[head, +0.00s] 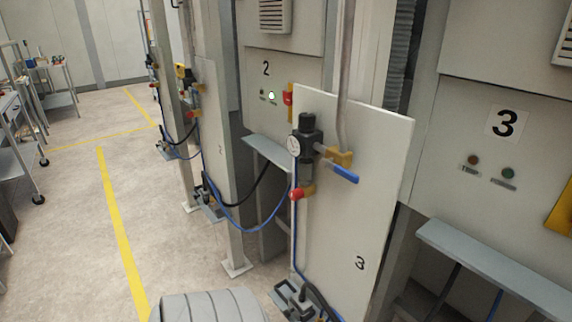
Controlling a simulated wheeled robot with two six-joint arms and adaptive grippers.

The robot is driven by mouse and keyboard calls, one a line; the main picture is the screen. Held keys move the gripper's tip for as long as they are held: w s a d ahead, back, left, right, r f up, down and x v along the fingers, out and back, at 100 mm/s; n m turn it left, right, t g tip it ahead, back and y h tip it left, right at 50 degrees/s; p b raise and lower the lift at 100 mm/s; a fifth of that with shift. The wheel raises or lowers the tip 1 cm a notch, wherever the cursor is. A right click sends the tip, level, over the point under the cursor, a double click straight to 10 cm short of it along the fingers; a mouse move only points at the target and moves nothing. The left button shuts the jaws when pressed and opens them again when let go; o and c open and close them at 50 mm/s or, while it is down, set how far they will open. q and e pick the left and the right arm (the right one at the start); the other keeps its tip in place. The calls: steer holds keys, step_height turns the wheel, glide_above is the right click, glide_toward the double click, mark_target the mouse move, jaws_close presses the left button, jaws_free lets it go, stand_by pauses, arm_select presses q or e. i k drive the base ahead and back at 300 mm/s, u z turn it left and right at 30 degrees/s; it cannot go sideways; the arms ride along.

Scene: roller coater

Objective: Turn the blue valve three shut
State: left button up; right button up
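The blue valve handle (345,173) is on the pale upright panel marked 3 (372,215), right of the middle of the head view. It points to the lower right, across the line of the vertical pipe. A yellow fitting (341,157) sits just above it. To its left are a round white gauge (294,146), a dark regulator body (309,135) and a red knob (298,194). Neither of my grippers is in view, and nothing touches the handle.
A second panel marked 2 (214,130) with similar fittings stands farther back. A grey ledge (495,268) juts out at the lower right. Metal carts (50,85) stand at the left. The floor with yellow lines (118,225) is clear. Blue and black hoses hang between the panels.

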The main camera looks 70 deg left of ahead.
mark_target(324, 163)
steer(key=u, duration=1.3)
steer(key=k, duration=1.05)
steer(key=u, duration=0.05)
steer(key=i, duration=0.55)
steer(key=z, duration=0.15)
